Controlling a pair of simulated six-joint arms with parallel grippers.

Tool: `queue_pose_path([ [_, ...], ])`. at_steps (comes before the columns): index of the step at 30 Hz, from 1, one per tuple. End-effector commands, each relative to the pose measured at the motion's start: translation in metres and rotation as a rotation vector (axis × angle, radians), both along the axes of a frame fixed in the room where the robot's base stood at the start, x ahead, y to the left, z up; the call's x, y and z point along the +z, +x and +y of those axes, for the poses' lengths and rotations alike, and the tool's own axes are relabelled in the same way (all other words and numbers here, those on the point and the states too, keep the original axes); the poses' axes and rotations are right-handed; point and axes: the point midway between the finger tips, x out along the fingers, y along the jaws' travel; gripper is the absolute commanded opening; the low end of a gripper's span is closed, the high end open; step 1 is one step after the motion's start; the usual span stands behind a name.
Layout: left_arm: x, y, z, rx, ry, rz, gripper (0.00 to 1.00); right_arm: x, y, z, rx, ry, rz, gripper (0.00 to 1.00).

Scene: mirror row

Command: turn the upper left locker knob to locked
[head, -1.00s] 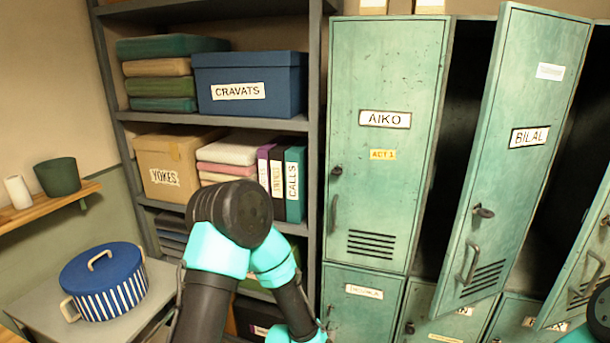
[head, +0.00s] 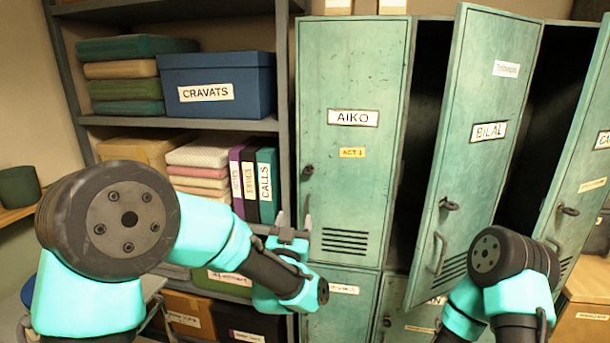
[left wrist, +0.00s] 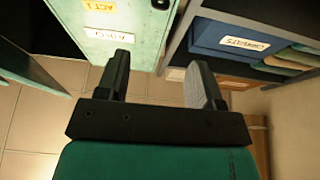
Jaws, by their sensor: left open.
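The upper left locker (head: 345,75) has a closed green door with an AIKO label (head: 353,118) and a yellow ACT 1 tag. Its small dark knob (head: 308,170) is on the door's left edge, above a handle; I cannot tell which way it points. In the left wrist view the knob (left wrist: 160,4) is at the top edge and the door is upside down. My left gripper (head: 293,222) is open and empty, below the knob and apart from it. Its two fingers also show in the left wrist view (left wrist: 160,58). My right arm shows at lower right, but its gripper is out of frame.
A dark shelf unit (head: 284,90) with a blue CRAVATS box (head: 217,84) and upright binders (head: 244,185) stands left of the lockers. The BILAL locker door (head: 478,150) stands open to the right, as does another beyond it (head: 585,170). Lower lockers sit beneath.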

Motion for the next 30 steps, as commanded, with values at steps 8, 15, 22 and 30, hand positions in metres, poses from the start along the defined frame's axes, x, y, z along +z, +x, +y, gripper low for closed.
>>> queue_pose_path([
  [8, 0.01, 0.023, -0.004, 0.001, -0.001, -0.001, 0.61, 0.0, 0.0, 0.0, 0.0, 0.0, 0.0, 0.43],
  [15, 0.024, 0.059, -0.012, 0.0, 0.0, 0.0, 0.61, 0.0, 0.0, 0.0, 0.0, 0.0, 0.0, 0.43],
  [22, 0.038, 0.093, -0.018, 0.0, -0.001, 0.001, 0.61, 0.0, 0.0, 0.0, 0.0, 0.0, 0.0, 0.43],
  [30, 0.054, 0.129, -0.025, 0.001, 0.0, 0.0, 0.61, 0.0, 0.0, 0.0, 0.0, 0.0, 0.0, 0.43],
])
